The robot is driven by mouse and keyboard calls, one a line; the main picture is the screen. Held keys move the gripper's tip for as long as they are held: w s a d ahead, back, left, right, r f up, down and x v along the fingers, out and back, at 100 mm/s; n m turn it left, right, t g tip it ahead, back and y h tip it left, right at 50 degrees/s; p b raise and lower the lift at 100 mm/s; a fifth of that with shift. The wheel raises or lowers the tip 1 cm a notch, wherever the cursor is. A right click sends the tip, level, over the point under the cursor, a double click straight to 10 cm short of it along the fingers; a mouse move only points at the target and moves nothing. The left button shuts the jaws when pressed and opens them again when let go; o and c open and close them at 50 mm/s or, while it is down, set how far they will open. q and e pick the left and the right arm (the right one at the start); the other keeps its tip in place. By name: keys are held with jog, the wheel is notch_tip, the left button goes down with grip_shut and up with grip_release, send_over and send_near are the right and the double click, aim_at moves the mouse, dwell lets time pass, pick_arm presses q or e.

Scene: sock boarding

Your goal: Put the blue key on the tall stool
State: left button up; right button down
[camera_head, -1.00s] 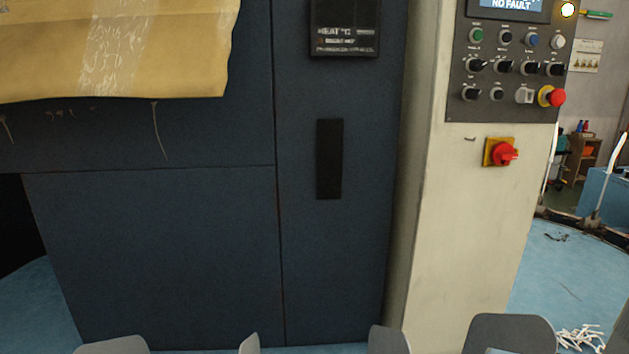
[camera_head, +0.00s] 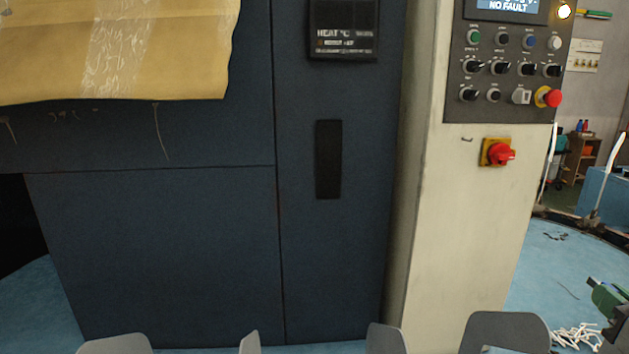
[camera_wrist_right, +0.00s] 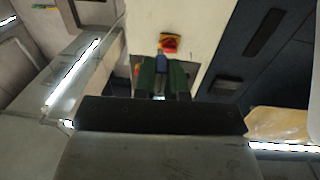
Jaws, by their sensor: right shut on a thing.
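My right gripper (camera_head: 604,298) shows at the lower right edge of the head view, with a green finger pointing inward. In the right wrist view its two green fingers (camera_wrist_right: 162,80) are shut on a small blue thing, which I take to be the blue key (camera_wrist_right: 160,64). Only a small part of it shows between the fingers. In the head view the key cannot be made out. I cannot identify the tall stool in either view. My left gripper is not in view.
A dark blue machine cabinet (camera_head: 160,250) fills the left and middle. A cream column (camera_head: 455,230) carries a control panel (camera_head: 505,75) and a red-and-yellow switch (camera_head: 497,152). Blue floor (camera_head: 550,260) is open at right, with white scraps (camera_head: 578,337) lying there.

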jog(key=s+a+f, duration=0.3)
jog(key=a+f, duration=1)
jog(key=f, duration=0.3)
jog(key=s+a, duration=0.3)
jog(key=a, duration=0.4)
jog(key=s+a+f, duration=0.1)
jog(key=s+a, duration=0.2)
jog(key=a, duration=0.4)
jog(key=shift+s+f+p, duration=0.15)
jog(key=shift+s+p, duration=0.05)
jog(key=shift+p, duration=0.15)
